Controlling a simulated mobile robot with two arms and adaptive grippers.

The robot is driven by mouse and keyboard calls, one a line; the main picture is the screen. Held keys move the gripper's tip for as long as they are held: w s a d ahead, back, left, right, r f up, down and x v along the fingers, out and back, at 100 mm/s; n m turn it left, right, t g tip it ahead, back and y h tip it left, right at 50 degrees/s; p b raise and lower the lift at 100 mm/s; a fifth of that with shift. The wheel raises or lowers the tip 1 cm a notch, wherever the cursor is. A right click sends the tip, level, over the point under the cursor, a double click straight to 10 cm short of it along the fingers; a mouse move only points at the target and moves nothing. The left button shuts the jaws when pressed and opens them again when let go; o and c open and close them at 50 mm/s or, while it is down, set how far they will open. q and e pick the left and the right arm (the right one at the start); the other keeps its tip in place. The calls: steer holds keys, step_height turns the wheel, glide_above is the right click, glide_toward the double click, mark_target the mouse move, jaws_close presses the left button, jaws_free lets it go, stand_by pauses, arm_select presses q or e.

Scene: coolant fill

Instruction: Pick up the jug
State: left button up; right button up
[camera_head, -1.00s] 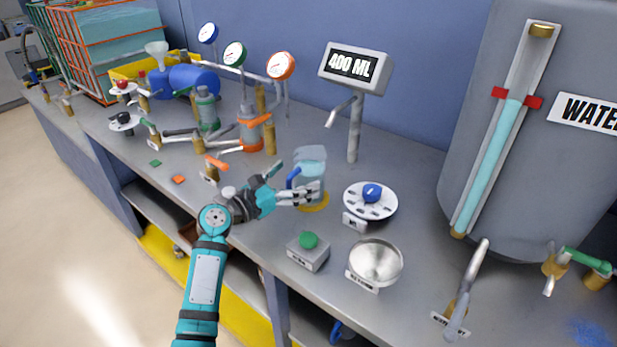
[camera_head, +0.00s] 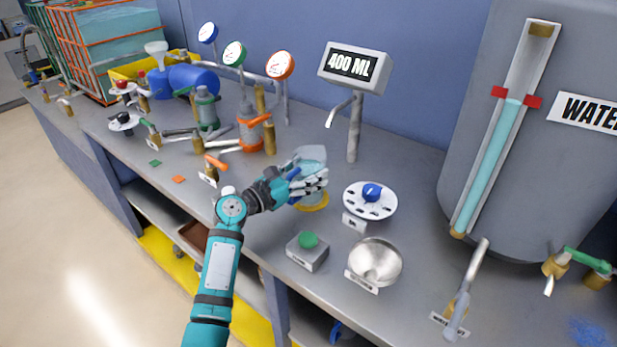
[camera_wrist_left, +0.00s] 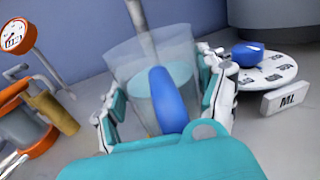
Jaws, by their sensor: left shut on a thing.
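The jug (camera_head: 311,154) is clear, with a blue handle and bluish liquid inside. In the head view my left gripper (camera_head: 308,184) covers much of its lower part, above a yellow ring (camera_head: 313,203) on the bench. In the left wrist view the jug (camera_wrist_left: 125,70) stands roughly upright between the fingers, its blue handle facing the camera. My left gripper (camera_wrist_left: 165,105) is shut on the jug, with a finger on each side. Whether the jug's base touches the bench is hidden. My right gripper is not in view.
A display post reading 400 ML (camera_head: 355,66) with a spout stands behind the jug. A white dial with a blue knob (camera_head: 371,193) is to the right. A green button box (camera_head: 308,250) and a metal bowl (camera_head: 375,262) are in front. A large water tank (camera_head: 560,60) is at right.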

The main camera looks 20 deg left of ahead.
arm_select(q)
steer(key=shift+r, duration=0.1)
steer(key=c, duration=0.4)
steer(key=shift+o, duration=0.2)
step_height(320, 180, up, 9)
steer(key=shift+f+p, duration=0.1)
steer(key=shift+p, duration=0.9)
steer(key=shift+r, duration=0.65)
